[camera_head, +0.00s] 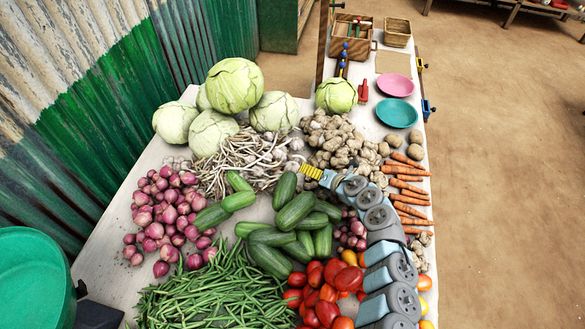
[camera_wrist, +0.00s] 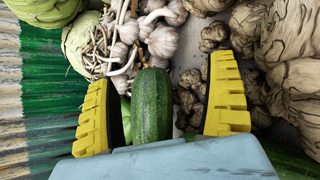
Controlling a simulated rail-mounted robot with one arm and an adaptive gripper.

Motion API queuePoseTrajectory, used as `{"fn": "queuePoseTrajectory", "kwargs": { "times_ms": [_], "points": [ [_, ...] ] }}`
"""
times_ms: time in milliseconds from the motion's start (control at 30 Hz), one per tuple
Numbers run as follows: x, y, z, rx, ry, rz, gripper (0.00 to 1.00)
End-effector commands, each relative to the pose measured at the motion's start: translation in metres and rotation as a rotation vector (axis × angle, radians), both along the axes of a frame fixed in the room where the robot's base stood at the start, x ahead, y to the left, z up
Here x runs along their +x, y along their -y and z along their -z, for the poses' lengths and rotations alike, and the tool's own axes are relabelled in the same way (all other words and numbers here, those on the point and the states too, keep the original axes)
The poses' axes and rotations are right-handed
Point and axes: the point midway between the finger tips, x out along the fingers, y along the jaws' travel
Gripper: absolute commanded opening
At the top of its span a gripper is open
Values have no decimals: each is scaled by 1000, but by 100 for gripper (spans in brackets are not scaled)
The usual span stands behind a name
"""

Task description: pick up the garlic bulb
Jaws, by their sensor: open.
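White garlic bulbs, some with long dry stems (camera_head: 250,158), lie in a heap at the middle of the table. A loose garlic bulb (camera_head: 296,144) is at the heap's right side. In the wrist view several bulbs show at the top, one pale bulb (camera_wrist: 163,41) standing ahead of the gap between my fingers. My gripper (camera_head: 312,173) has yellow ribbed fingers and hangs just in front of the garlic, beside the ginger. In the wrist view my gripper (camera_wrist: 163,85) is open, with a green cucumber (camera_wrist: 152,108) showing between the fingers. No bulb is between them.
Knobbly ginger (camera_head: 335,135) lies to the right of the garlic. Cabbages (camera_head: 274,112) stand behind it. Cucumbers (camera_head: 295,211) lie in front, red onions (camera_head: 165,210) to the left, and carrots (camera_head: 410,198) along the right edge. A teal plate (camera_head: 396,112) is at the back right.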

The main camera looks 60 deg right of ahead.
Motion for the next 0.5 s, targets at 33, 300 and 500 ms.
{"fn": "queuePoseTrajectory", "kwargs": {
  "times_ms": [33, 300, 500],
  "points": [
    [3, 2, 1, 0, 4, 3, 88],
    [14, 8, 10, 0, 3, 4, 88],
    [24, 11, 17, 1, 3, 2, 88]
  ]
}}
